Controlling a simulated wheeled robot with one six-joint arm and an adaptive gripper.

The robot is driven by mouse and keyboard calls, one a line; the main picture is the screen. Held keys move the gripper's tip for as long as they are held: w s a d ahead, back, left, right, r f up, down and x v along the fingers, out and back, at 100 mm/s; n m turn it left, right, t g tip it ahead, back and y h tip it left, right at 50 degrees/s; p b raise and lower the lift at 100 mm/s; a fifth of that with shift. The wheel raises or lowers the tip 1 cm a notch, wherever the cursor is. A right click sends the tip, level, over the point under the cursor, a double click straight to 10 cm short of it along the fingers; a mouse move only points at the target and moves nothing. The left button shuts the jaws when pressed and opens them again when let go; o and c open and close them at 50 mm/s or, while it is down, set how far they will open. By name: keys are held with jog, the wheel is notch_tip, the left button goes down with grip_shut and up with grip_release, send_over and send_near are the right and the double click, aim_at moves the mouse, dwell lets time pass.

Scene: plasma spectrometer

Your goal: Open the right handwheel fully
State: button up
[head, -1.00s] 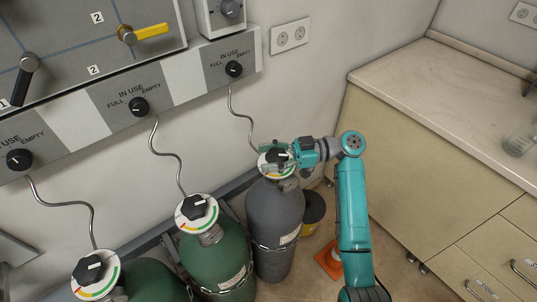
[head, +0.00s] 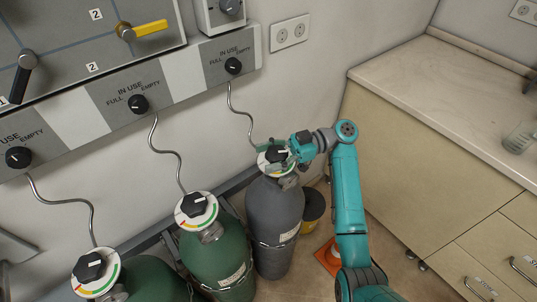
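The right handwheel (head: 276,155) is a black knob on a round dial with a coloured scale. It tops the grey cylinder (head: 273,215), the rightmost of the three cylinders. My gripper (head: 277,153) is at this handwheel, with its teal fingers reaching over and around the black knob. The fingers cover part of the dial. The view is too small to tell whether they press on the knob.
Two green cylinders with black handwheels, the middle one (head: 195,205) and the left one (head: 89,267), stand to the left. A thin metal tube (head: 240,112) runs from the wall panel to the grey cylinder. A cabinet (head: 420,170) stands to the right.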

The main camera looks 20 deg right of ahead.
aim_at(268, 155)
jog(key=shift+r, duration=0.15)
notch_tip(268, 155, up, 10)
jog(key=shift+f, duration=0.1)
dwell(0.6)
